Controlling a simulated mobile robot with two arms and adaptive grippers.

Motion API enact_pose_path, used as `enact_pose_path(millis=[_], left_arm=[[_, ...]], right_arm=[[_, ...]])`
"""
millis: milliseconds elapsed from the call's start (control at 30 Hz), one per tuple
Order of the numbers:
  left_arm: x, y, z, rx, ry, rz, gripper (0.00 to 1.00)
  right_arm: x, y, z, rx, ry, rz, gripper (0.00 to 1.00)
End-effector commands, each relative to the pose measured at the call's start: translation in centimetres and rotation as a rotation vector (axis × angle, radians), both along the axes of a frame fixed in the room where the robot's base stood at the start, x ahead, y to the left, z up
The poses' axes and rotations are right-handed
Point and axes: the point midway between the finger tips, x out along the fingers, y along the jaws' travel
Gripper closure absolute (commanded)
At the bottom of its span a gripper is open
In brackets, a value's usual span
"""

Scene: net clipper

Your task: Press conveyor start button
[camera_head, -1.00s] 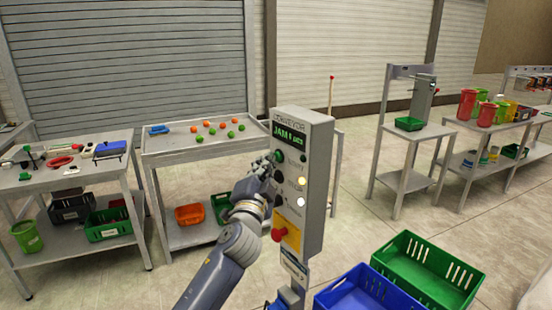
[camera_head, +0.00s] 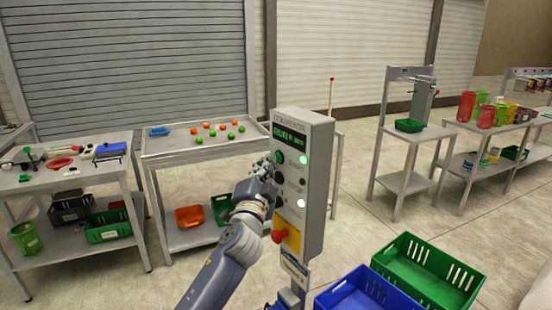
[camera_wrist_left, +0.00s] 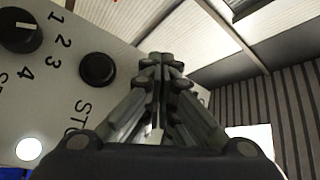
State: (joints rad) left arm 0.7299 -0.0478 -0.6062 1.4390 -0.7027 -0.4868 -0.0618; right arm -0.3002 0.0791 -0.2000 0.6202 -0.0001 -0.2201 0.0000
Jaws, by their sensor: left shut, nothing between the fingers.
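The grey conveyor control box (camera_head: 313,190) stands on a post in the middle of the head view. Its front carries a green-lettered display (camera_head: 290,135), a green button (camera_head: 279,158), black controls below it and a red mushroom button (camera_head: 279,236) on a yellow plate. In the left wrist view, the shut fingers (camera_wrist_left: 164,62) point past a black button (camera_wrist_left: 98,69) and a numbered knob (camera_wrist_left: 20,31). The green button is not visible there.
A green crate (camera_head: 430,272) and a blue crate (camera_head: 368,290) sit right of the post. A table (camera_head: 165,152) with orange and green balls stands behind my left arm. Another table (camera_head: 30,183) with tools stands at the left.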

Motion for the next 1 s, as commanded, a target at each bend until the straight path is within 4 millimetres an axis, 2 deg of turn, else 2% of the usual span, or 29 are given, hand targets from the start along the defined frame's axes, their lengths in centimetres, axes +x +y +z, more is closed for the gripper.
enact_pose_path(millis=[233,600,1000], left_arm=[[-0.7,1.1,0.0,0.001,0.0,0.001,1.0],[-0.8,1.4,0.0,0.0,0.001,0.0,1.0],[-2.8,4.6,0.1,0.002,0.001,0.001,1.0]], right_arm=[[0.0,0.0,0.9,0.0,0.0,0.0,0.0],[0.0,0.0,1.0,0.0,0.0,0.0,0.0],[0.0,-0.1,3.1,-0.001,0.0,0.001,0.0]])
